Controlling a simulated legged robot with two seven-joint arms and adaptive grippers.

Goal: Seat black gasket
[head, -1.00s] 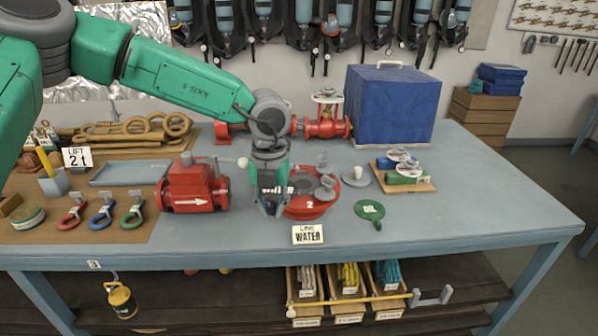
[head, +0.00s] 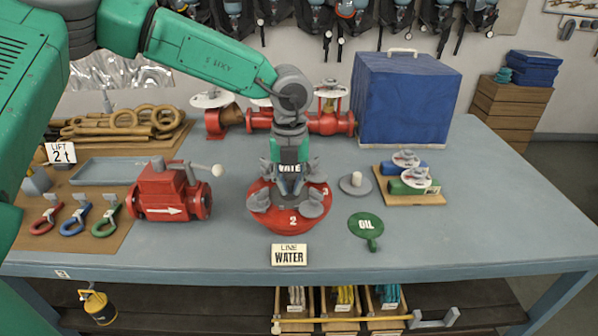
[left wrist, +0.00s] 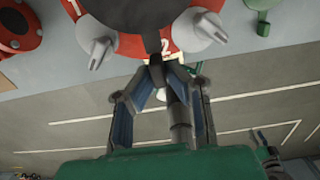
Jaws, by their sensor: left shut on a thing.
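My left gripper (head: 288,190) points down over the middle of a red numbered disc (head: 293,222), which carries several grey winged knobs. The label "2" faces the front. I cannot tell whether the post is fixed to the disc. Two grey knobs flank it, the left one (left wrist: 98,42) and the right one (left wrist: 205,28). I cannot make out a black gasket as a separate thing. My right gripper is not in view.
A red valve body (head: 165,198) with a white-tipped lever stands left. A sign "LINE WATER" (head: 289,255) stands in front of the disc. A green "OIL" tag (head: 366,225), a grey knobbed disc (head: 355,185) and a blue box (head: 405,100) are right.

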